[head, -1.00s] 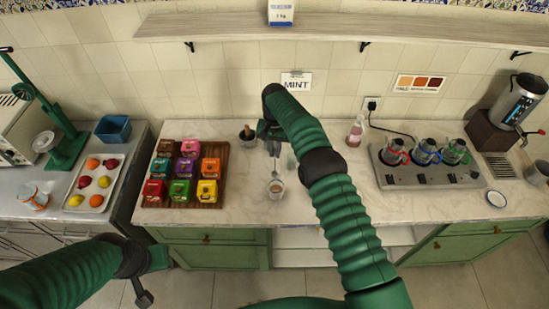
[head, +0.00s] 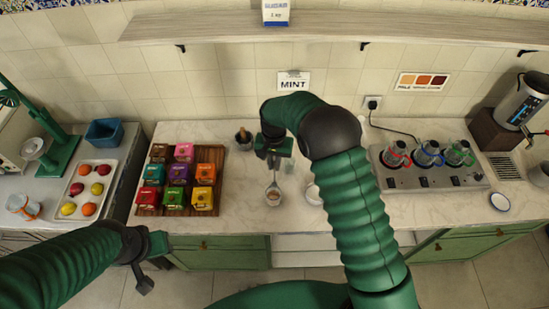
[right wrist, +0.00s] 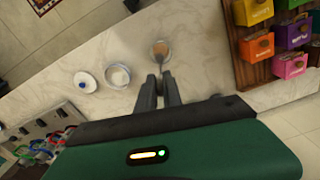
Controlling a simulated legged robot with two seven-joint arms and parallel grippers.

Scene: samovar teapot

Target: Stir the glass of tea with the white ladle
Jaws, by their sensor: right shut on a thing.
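The glass of tea (head: 273,197) stands near the counter's front edge, with brown liquid in it. It also shows in the right wrist view (right wrist: 161,49), just beyond my fingertips. My right gripper (head: 273,160) is above the counter behind the glass, shut on the thin handle of the ladle (head: 274,180), which reaches down toward the glass. Whether the ladle's bowl is inside the glass I cannot tell. In the right wrist view my right gripper (right wrist: 160,80) hides most of the ladle. My left gripper (head: 152,265) is open and empty in front of the counter.
A white cup (head: 314,194) stands right of the glass. Coloured tea boxes (head: 178,172) sit on a wooden rack (head: 147,196) to the left. A dark pot (head: 243,139) stands behind.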

